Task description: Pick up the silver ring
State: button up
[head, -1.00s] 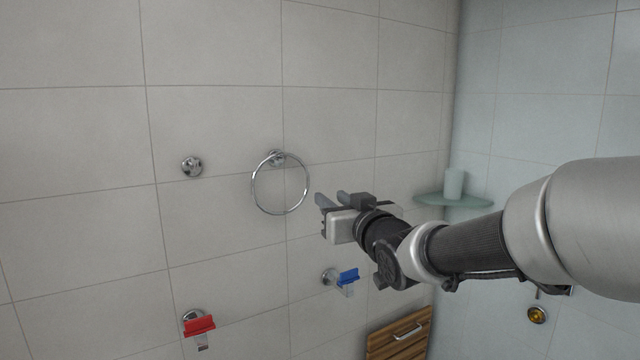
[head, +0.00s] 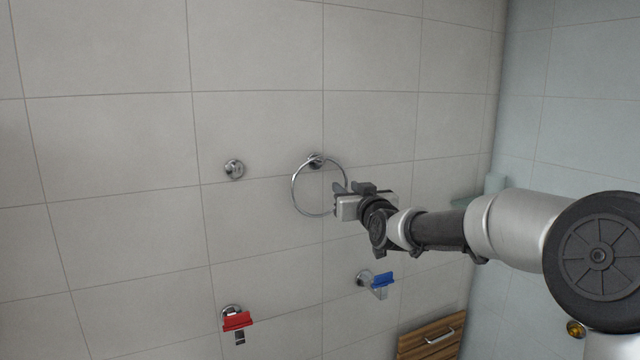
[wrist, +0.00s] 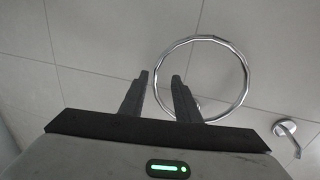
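The silver ring (head: 293,188) hangs from a round chrome wall mount (head: 315,160) on the tiled wall in the head view. In the wrist view the ring (wrist: 247,72) shows as a full loop just beyond and to the right of the fingers. My gripper (head: 347,187) is at the ring's right side in the head view and overlaps its lower right edge. The right finger overlaps the ring's left edge in the picture. I cannot tell whether they touch.
A chrome knob (head: 234,169) sits on the wall left of the ring. Below are a fixture with a red handle (head: 237,321) and one with a blue handle (head: 382,279). A wooden drawer unit (head: 430,338) stands lower right. A corner shelf (head: 465,198) is behind my arm.

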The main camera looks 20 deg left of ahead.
jog(key=shift+w+a, duration=0.35)
jog(key=shift+w, duration=0.05)
grip_shut()
jog(key=shift+r, duration=0.1)
notch_tip(320, 180, up, 10)
jog(key=shift+f+b, duration=0.1)
jog(key=shift+b, duration=0.2)
jog(key=shift+s+d, duration=0.1)
